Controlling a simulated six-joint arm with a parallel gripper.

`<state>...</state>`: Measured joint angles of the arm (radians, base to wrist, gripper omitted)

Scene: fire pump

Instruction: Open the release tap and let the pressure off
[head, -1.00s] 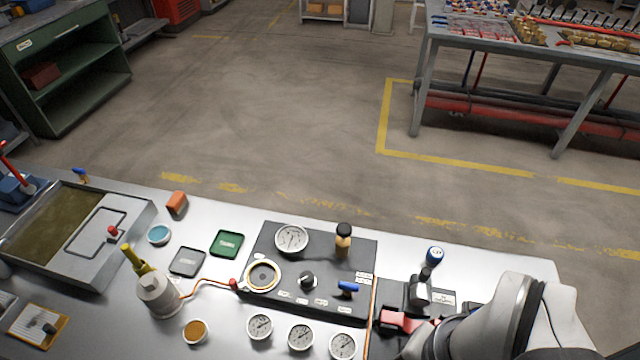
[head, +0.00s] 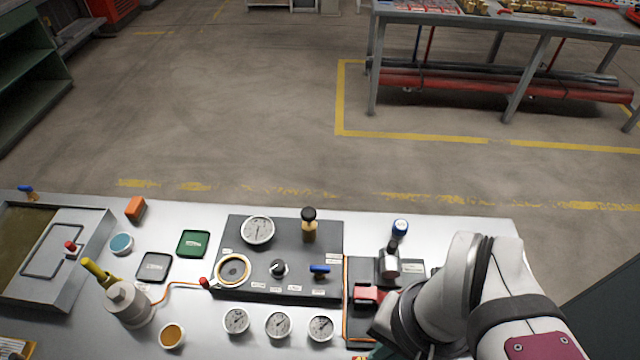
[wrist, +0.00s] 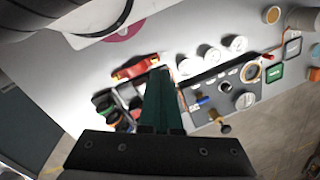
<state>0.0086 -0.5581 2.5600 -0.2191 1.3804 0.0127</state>
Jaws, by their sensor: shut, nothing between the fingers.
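The black panel (head: 230,285) on the bench carries a small blue-handled tap (head: 320,270), which I take to be the release tap. Its handle lies crosswise on the panel. The blue tap also shows in the wrist view (wrist: 203,100), right of my fingers and apart from them. A round gauge (head: 257,230) sits at the panel's back left; its needle is too small to read. My gripper (wrist: 163,75) is shut and empty, its green fingers together. In the head view my arm hides most of it at the bottom edge.
A brass-coloured fitting with a black top (head: 309,226) stands on the panel. Loose gauges (head: 278,324) lie in front.

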